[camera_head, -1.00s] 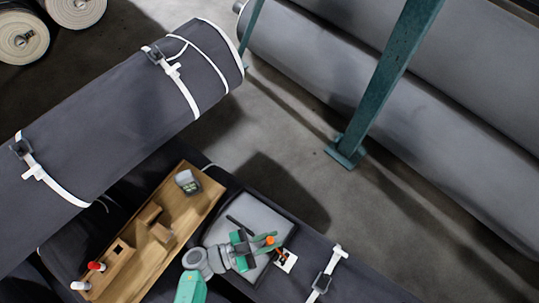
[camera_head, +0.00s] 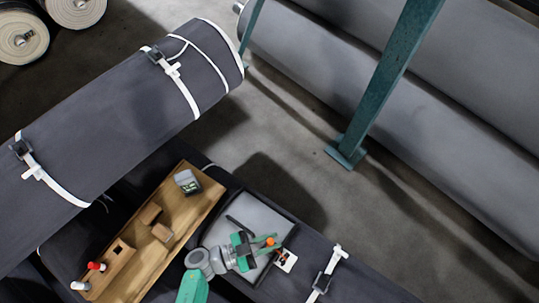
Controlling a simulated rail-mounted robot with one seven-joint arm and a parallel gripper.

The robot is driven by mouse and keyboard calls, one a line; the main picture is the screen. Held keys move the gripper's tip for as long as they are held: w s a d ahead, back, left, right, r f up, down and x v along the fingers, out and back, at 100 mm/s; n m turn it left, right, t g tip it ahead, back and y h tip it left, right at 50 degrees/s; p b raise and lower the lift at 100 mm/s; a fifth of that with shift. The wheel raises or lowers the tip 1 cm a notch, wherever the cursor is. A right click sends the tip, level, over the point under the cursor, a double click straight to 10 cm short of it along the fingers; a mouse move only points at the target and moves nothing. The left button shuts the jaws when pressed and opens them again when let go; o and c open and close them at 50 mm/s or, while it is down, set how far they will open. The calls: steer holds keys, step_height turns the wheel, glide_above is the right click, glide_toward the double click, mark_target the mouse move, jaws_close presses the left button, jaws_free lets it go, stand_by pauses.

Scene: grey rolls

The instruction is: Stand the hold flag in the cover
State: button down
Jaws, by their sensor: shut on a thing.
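My gripper (camera_head: 268,245) is at the bottom centre, over the right part of the grey tray. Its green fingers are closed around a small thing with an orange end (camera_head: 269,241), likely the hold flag. A small white card with dark and orange marks (camera_head: 287,261) shows just below and right of the fingers. I cannot tell whether it is joined to the orange part. The fingers hide part of the held thing. No part is clearly marked as the cover; the dark wrapping (camera_head: 110,125) around the large roll at left may be it.
A wooden tray (camera_head: 190,215) left of the gripper holds blocks, a small grey device (camera_head: 187,182) and a red-topped piece (camera_head: 96,267). A dark pen-like thing (camera_head: 240,224) lies on the grey tray (camera_head: 262,212). A green post (camera_head: 385,90) stands before grey rolls. White straps cross the dark surfaces.

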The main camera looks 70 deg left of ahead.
steer(key=shift+f, duration=0.8)
steer(key=c, duration=1.2)
jaws_free()
steer(key=shift+c, duration=0.2)
steer(key=shift+s, duration=0.1)
steer(key=s+p, duration=0.1)
steer(key=s, duration=0.6)
steer(key=shift+s, duration=0.3)
